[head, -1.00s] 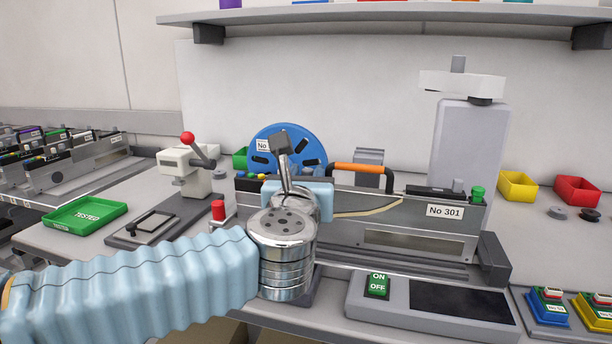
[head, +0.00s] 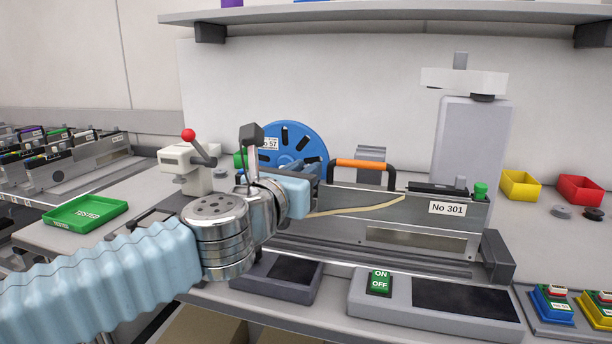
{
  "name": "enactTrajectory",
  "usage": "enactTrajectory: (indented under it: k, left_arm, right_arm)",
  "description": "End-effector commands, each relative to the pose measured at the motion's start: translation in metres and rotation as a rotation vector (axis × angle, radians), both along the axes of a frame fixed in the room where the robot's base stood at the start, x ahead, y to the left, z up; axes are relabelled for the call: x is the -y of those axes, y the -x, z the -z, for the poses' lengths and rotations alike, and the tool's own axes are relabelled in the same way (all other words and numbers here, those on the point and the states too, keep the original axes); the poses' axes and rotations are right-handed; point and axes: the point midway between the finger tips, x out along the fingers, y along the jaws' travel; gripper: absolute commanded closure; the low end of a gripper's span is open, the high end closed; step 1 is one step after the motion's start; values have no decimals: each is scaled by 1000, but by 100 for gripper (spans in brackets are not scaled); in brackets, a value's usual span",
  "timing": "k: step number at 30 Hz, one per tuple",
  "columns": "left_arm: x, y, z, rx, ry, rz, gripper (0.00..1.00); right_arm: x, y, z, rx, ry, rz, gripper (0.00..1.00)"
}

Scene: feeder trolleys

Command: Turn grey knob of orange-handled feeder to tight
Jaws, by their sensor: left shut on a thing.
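The orange-handled feeder (head: 345,203), labelled No 301, stands on the bench with its long side towards me. Its orange handle (head: 360,163) arches over the top, and a blue reel (head: 312,143) stands at its left end. My left gripper (head: 312,194) is at the left part of the feeder, its light-blue body side-on in front of the reel. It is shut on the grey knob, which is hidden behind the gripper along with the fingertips. My right gripper is out of view.
A control box with a green ON/OFF switch (head: 379,283) lies in front of the feeder. A red-balled lever press (head: 188,160) and a green TESTED tray (head: 85,212) are to the left. Yellow (head: 520,187) and red bins (head: 580,190) stand to the right.

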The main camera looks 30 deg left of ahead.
Motion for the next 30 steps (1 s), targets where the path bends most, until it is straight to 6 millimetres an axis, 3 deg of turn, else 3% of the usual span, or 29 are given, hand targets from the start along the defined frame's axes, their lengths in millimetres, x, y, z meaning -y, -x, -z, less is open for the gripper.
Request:
enactTrajectory:
  k: [15,30]
  left_arm:
    - [-11,-1,0,-2,0,395,100]
    - [-12,-2,0,-2,0,530,100]
  right_arm:
    - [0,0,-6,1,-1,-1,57]
    - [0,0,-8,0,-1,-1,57]
